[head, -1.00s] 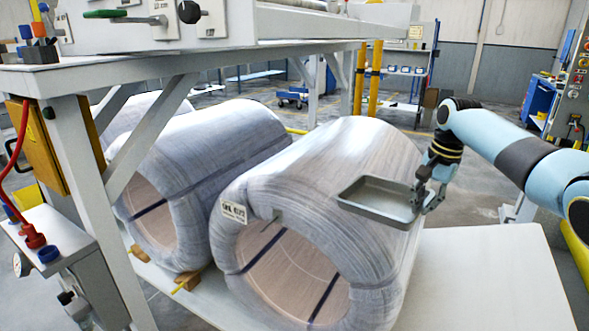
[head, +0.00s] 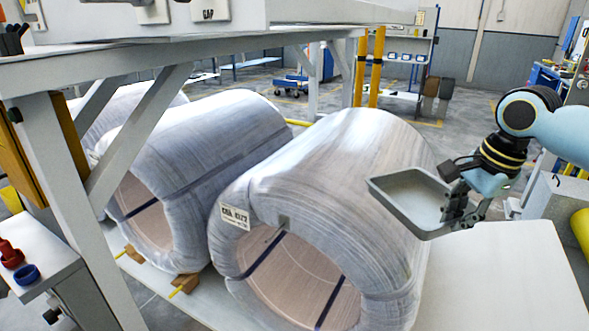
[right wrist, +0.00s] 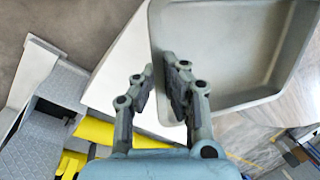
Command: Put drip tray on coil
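The drip tray (head: 412,199) is a shallow grey rectangular pan with an open top. In the head view it is at the right flank of the front wrapped coil (head: 345,165), overlapping its edge in the picture. I cannot tell whether it touches the coil. My right gripper (head: 455,208) is at the tray's right end. In the right wrist view the tray (right wrist: 230,50) fills the upper right, and the fingers of my right gripper (right wrist: 160,88) straddle its near wall. My left gripper is not in view.
A second wrapped coil (head: 200,150) lies left of the front one. A white frame table (head: 180,48) stands over the left side. The pale platform (head: 510,270) is clear at right. A side stand with red and blue parts (head: 35,255) is at lower left.

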